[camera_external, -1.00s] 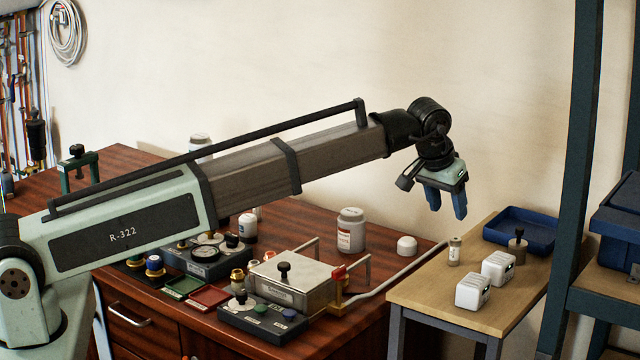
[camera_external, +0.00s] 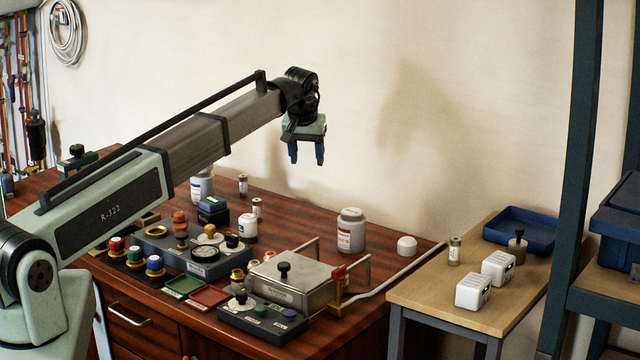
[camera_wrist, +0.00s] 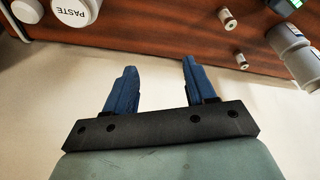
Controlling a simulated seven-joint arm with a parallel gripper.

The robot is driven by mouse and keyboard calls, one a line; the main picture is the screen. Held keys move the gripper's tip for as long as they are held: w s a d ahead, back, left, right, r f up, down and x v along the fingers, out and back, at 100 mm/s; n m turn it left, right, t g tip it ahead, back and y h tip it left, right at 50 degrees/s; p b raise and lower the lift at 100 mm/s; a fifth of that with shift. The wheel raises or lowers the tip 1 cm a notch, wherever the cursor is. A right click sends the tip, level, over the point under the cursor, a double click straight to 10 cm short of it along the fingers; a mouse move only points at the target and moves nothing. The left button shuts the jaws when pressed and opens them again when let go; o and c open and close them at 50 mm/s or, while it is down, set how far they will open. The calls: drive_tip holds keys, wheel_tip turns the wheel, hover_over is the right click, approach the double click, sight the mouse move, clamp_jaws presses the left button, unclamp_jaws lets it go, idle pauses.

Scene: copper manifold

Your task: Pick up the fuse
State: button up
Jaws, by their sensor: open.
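Several small upright cylinders with pale bodies and darker ends look like fuses. One fuse (camera_external: 454,250) stands on the light wooden side table at the right. Two more stand on the brown desk: a rear fuse (camera_external: 243,185) and a front fuse (camera_external: 257,207). The wrist view shows two such small cylinders, an upper one (camera_wrist: 228,19) and a lower one (camera_wrist: 241,61), to the right of my fingers. My gripper (camera_external: 307,158) is open and empty, its blue fingers pointing down, high above the desk's rear. Its fingers (camera_wrist: 160,75) are apart in the wrist view.
A white jar (camera_external: 351,231) and white dome (camera_external: 407,246) stand on the desk's right. A metal box (camera_external: 290,279), gauge panel (camera_external: 190,262) and several knobs crowd its front. White cubes (camera_external: 473,291) and a blue tray (camera_external: 520,229) occupy the side table.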

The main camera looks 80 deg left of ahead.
sight(257, 200)
drive_tip(key=s+a+f+n+h, duration=0.2)
drive_tip(key=s+a+f+n, duration=0.1)
drive_tip(key=s+a, duration=1)
drive_tip(key=f+n, duration=0.1)
drive_tip(key=f, duration=0.2)
drive_tip(key=w+f+h, duration=0.1)
drive_tip(key=f, duration=0.2)
drive_tip(key=d+f+n+g, duration=0.1)
drive_tip(key=f, duration=0.2)
drive_tip(key=shift+w+n+h, duration=0.25)
drive_tip(key=shift+n+h, duration=0.05)
drive_tip(key=shift+h, duration=0.1)
drive_tip(key=shift+d+f, duration=0.25)
drive_tip(key=shift+f, duration=1.05)
drive_tip(key=shift+d+f, duration=0.2)
drive_tip(key=shift+f, duration=1.1)
drive_tip(key=shift+c, duration=0.3)
clamp_jaws()
